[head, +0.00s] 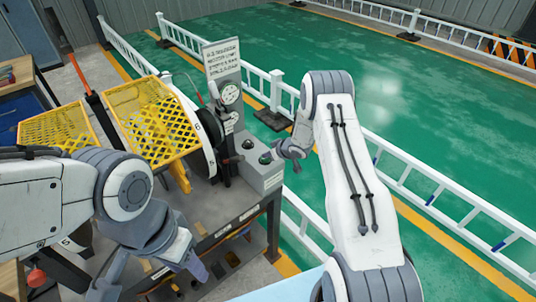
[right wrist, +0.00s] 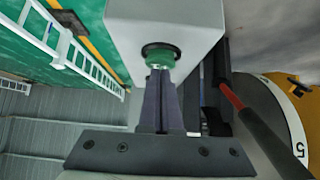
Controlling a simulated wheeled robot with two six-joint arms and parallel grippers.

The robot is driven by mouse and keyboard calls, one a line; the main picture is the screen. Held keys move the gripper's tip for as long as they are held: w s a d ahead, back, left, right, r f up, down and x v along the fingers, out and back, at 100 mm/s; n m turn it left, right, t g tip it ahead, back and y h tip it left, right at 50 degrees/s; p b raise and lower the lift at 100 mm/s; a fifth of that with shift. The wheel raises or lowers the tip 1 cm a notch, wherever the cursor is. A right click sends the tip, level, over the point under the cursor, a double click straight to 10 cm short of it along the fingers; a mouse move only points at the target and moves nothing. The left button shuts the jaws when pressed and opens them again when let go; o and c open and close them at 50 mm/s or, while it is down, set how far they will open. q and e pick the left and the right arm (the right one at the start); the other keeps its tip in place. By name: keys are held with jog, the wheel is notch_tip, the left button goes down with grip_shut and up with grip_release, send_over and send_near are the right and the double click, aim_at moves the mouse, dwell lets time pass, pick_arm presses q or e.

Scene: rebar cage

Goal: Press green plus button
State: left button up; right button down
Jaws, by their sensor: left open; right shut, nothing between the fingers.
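The green button (right wrist: 160,55) sits in a dark round collar on the face of a grey control box (right wrist: 195,22). In the head view the green button (head: 265,158) shows on top of the box (head: 268,180). A plus mark cannot be made out. My right gripper (right wrist: 160,72) is shut and empty, with its fingertips at the button, overlapping its lower edge. I cannot tell whether they touch it or whether it is pressed in. It also shows in the head view (head: 277,154). My left gripper (head: 198,268) is open and empty at the lower left, away from the box.
A machine with yellow perforated guards (head: 150,120) and a numbered disc (head: 204,140) stands left of the box. A sign panel with gauges (head: 222,62) rises behind it. A second, dark button (head: 248,144) is close by. White railings (head: 440,200) border the green floor.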

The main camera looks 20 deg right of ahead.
aim_at(268, 159)
jog(key=shift+f+b, duration=0.85)
jog(key=shift+f, duration=0.25)
jog(key=shift+s+r, duration=0.1)
jog(key=shift+r+p, duration=0.4)
jog(key=shift+p, duration=0.1)
notch_tip(268, 159, up, 4)
jog(key=p, duration=0.3)
jog(key=shift+r, duration=0.15)
jog(key=shift+s+d+b, duration=0.25)
jog(key=shift+s+b, duration=0.15)
jog(key=shift+b, duration=0.2)
jog(key=b+v, duration=0.1)
jog(key=v, duration=0.7)
jog(key=shift+s+r+b, duration=0.15)
jog(key=shift+r+b, duration=0.15)
jog(key=shift+b, duration=0.1)
